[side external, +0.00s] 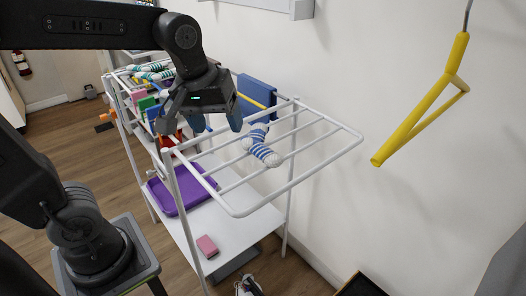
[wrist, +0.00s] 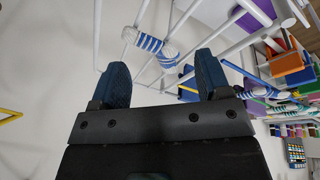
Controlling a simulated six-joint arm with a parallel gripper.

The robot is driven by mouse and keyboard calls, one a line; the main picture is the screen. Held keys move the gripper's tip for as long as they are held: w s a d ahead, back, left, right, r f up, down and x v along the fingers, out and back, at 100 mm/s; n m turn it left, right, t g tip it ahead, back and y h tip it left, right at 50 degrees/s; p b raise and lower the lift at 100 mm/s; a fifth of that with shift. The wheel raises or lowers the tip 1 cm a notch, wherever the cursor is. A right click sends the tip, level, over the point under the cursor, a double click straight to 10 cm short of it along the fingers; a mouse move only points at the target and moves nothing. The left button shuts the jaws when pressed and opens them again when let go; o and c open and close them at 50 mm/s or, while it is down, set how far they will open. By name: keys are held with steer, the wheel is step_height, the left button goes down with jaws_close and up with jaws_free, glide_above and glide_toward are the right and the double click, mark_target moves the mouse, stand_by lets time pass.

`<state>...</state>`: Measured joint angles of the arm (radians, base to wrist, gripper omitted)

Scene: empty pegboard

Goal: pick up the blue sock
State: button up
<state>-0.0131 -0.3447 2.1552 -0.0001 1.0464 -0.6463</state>
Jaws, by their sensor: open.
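A blue and white striped sock (side external: 262,146) lies over the bars of the white drying rack (side external: 330,160), towards its middle. It also shows in the wrist view (wrist: 153,44), beyond and between my fingertips. My gripper (side external: 218,118) is open and empty, to the left of the sock in the side view and apart from it. In the wrist view my two blue-padded fingers (wrist: 164,72) stand wide apart. Another striped sock (side external: 152,70) hangs at the far end of the rack.
A blue cloth (side external: 256,92) stands behind the sock near the wall. A purple tray (side external: 180,190) and a pink block (side external: 207,246) sit on the white shelf below. A yellow hanger (side external: 425,105) hangs at the right. The rack's front right bars are bare.

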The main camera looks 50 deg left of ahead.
mark_target(264, 149)
steer(key=w+f+n+g, duration=0.1)
steer(key=w+n, duration=0.2)
steer(key=w+f+n+g, duration=0.1)
steer(key=w+n, duration=0.2)
steer(key=w, duration=0.1)
steer(key=w+f+n+g, duration=0.1)
steer(key=w+n, duration=0.2)
steer(key=w, duration=0.1)
steer(key=shift+w+a+f, duration=0.1)
steer(key=shift+w+a, duration=0.05)
steer(key=shift+a, duration=0.25)
steer(key=shift+w+f+n, duration=0.2)
steer(key=shift+w+n, duration=0.15)
steer(key=shift+n, duration=0.25)
steer(key=shift+w+f, duration=0.1)
steer(key=shift+f, duration=4.95)
steer(key=c, duration=0.7)
step_height(264, 149, up, 9)
steer(key=shift+r, duration=0.1)
steer(key=shift+a, duration=0.1)
